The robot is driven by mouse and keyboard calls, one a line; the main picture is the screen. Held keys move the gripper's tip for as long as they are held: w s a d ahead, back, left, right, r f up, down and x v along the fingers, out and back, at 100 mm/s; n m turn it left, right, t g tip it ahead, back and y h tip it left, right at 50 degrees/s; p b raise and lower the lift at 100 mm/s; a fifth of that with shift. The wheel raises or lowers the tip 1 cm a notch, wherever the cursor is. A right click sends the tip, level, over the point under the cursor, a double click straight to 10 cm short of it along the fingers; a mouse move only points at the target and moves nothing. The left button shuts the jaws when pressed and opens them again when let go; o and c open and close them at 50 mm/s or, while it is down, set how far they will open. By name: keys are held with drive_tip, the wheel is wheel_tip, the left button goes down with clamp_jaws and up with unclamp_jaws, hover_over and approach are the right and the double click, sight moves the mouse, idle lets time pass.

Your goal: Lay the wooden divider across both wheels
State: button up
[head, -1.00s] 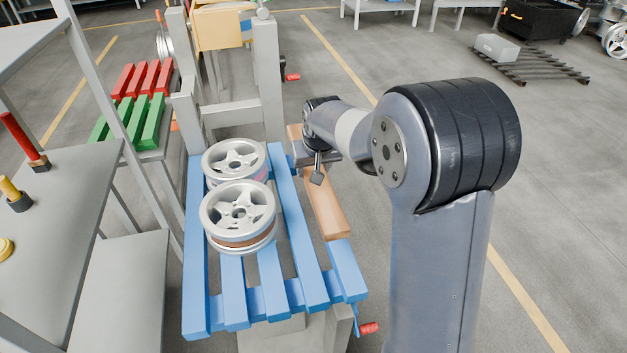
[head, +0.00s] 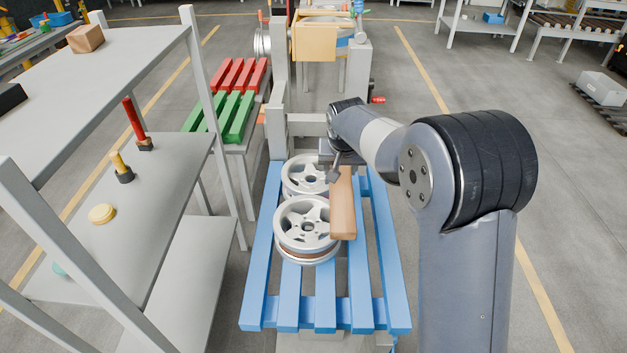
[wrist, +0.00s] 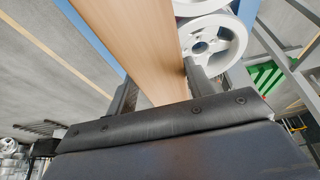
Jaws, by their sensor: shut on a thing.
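The wooden divider (head: 342,207) is a light brown plank. My gripper (head: 338,160) is shut on it, and in the wrist view the divider (wrist: 137,42) runs away from between the two fingers (wrist: 160,92). In the head view the divider overlaps the right edges of the two silver wheels; whether it touches them I cannot tell. The near wheel (head: 303,222) and the far wheel (head: 303,174) lie flat, one behind the other, on the blue slatted pallet. One wheel also shows in the wrist view (wrist: 222,40), right of the divider.
The blue slatted pallet (head: 262,290) has bare slats in front and right of the wheels. A grey shelf unit (head: 165,215) stands at left. Red slats (head: 240,73) and green slats (head: 238,117) lie beyond it. A grey frame (head: 277,135) rises behind the pallet.

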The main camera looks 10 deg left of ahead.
wheel_tip(320, 180, up, 3)
drive_tip(key=p, duration=0.3)
hover_over(309, 191)
drive_tip(key=s, duration=0.1)
drive_tip(key=f, duration=0.3)
drive_tip(key=f+p, duration=0.1)
drive_tip(key=f, duration=0.2)
drive_tip(key=f+p, duration=0.1)
drive_tip(key=f, duration=0.2)
drive_tip(key=shift+s+d+f, duration=0.15)
drive_tip(key=shift+s+d, duration=0.1)
drive_tip(key=shift+f, duration=0.3)
drive_tip(key=shift+f+b, duration=0.35)
drive_tip(key=shift+b, duration=0.05)
drive_tip(key=o, duration=1.2)
drive_tip(key=shift+r, duration=0.1)
drive_tip(key=shift+r, duration=0.15)
